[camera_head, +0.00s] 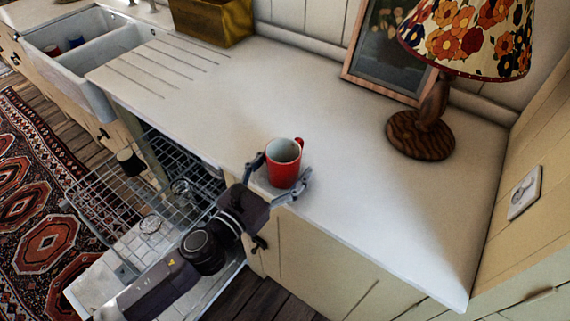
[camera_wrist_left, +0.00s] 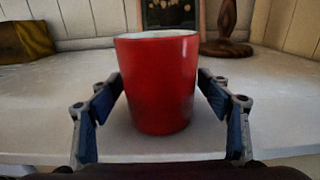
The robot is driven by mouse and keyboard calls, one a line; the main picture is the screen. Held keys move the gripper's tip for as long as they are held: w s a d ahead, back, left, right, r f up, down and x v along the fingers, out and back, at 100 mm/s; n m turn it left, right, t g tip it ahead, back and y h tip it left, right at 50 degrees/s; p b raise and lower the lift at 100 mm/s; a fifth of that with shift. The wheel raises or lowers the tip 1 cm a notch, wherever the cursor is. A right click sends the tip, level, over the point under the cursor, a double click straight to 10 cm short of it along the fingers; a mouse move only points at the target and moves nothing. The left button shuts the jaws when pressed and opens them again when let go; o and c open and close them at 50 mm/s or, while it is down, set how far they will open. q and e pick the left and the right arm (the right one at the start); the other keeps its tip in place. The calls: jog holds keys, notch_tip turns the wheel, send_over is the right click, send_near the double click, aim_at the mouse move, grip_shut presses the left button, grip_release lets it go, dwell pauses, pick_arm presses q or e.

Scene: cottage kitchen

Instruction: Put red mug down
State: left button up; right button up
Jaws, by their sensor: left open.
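The red mug (camera_head: 284,170) stands upright on the white countertop (camera_head: 330,110), near its front edge. Its inside is pale and its handle is on the far right side in the head view. My left gripper (camera_head: 279,180) is open, with its fingers on either side of the mug. In the left wrist view the mug (camera_wrist_left: 158,85) stands between the two spread fingers, with gaps visible on both sides. Its base appears to rest on the counter. My right gripper is not in view.
A floral lamp (camera_head: 425,130) and a framed picture (camera_head: 388,50) stand at the back right. A wooden box (camera_head: 212,20) is at the back left, beside a sink (camera_head: 95,50). An open dishwasher rack (camera_head: 120,200) lies below the counter. The counter right of the mug is clear.

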pick_arm(q)
jog(key=shift+r, duration=0.3)
jog(key=b+v, duration=0.1)
jog(key=v, duration=0.2)
jog(key=b+v, duration=0.1)
jog(key=v, duration=0.2)
jog(key=b+v, duration=0.1)
jog(key=v, duration=0.3)
jog(key=shift+s+f, duration=0.1)
jog(key=shift+f, duration=0.2)
jog(key=shift+s+a+r+b, duration=0.2)
jog(key=shift+s+a+b, duration=0.15)
jog(key=shift+s+a, duration=0.3)
jog(key=shift+d, duration=0.1)
